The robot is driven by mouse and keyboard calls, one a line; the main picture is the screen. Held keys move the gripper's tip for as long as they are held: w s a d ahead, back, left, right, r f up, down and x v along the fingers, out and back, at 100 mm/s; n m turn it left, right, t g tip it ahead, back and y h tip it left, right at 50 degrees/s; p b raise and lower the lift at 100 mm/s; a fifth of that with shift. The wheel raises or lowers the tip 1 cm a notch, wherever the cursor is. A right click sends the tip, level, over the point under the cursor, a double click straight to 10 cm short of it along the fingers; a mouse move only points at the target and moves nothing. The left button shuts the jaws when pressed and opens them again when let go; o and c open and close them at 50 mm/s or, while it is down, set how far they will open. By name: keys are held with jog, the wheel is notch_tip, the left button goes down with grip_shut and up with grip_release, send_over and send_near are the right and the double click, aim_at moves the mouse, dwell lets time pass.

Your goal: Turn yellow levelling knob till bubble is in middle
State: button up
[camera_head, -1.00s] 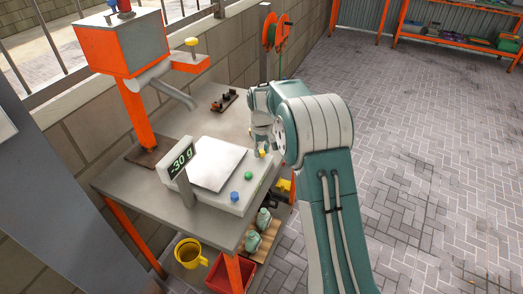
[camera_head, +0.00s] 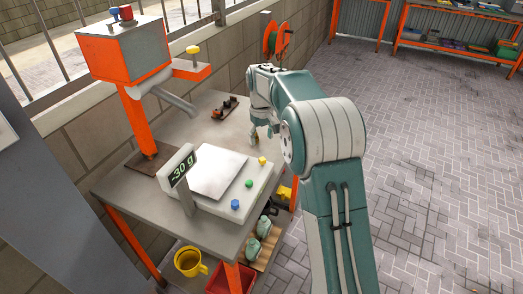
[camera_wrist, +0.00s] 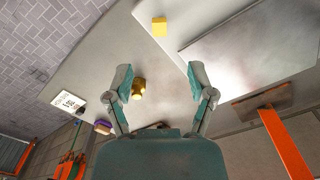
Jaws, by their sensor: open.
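The yellow knob (camera_head: 262,161) sits on the far right corner of the white scale (camera_head: 205,202), whose display (camera_head: 181,167) reads -30 g. In the wrist view the yellow knob (camera_wrist: 159,27) is at the top middle, beyond my fingertips. My gripper (camera_head: 264,137) is just past the knob in the head view, apart from it. The wrist view shows my gripper (camera_wrist: 159,72) open, with no grip on anything. A green round piece (camera_head: 249,184) and a blue knob (camera_head: 235,204) are along the scale's near edge. I cannot make out a bubble.
The scale stands on a grey table (camera_head: 120,187). A small brass-coloured piece (camera_wrist: 139,88) shows between my fingers in the wrist view, on the table. An orange post with a spout (camera_head: 178,98) stands left. A dark rack (camera_head: 223,107) lies at the back. Paved floor is open right.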

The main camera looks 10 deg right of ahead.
notch_tip(320, 180, up, 3)
jog(key=shift+r, duration=0.2)
jog(key=s+r+m+t, duration=0.1)
jog(key=s+r, duration=0.5)
jog(key=s, duration=0.3)
jog(key=s+r+m+t, duration=0.1)
jog(key=s+r+t, duration=0.1)
jog(key=s+r, duration=0.5)
jog(key=s+f+m+t, duration=0.1)
jog(key=s+f, duration=0.2)
jog(key=s, duration=0.7)
jog(key=s+f+t, duration=0.1)
jog(key=s+f, duration=0.2)
jog(key=s, duration=0.8)
jog(key=shift+d+f+m+t, duration=0.15)
jog(key=shift+m+t, duration=0.15)
jog(key=shift+m, duration=0.1)
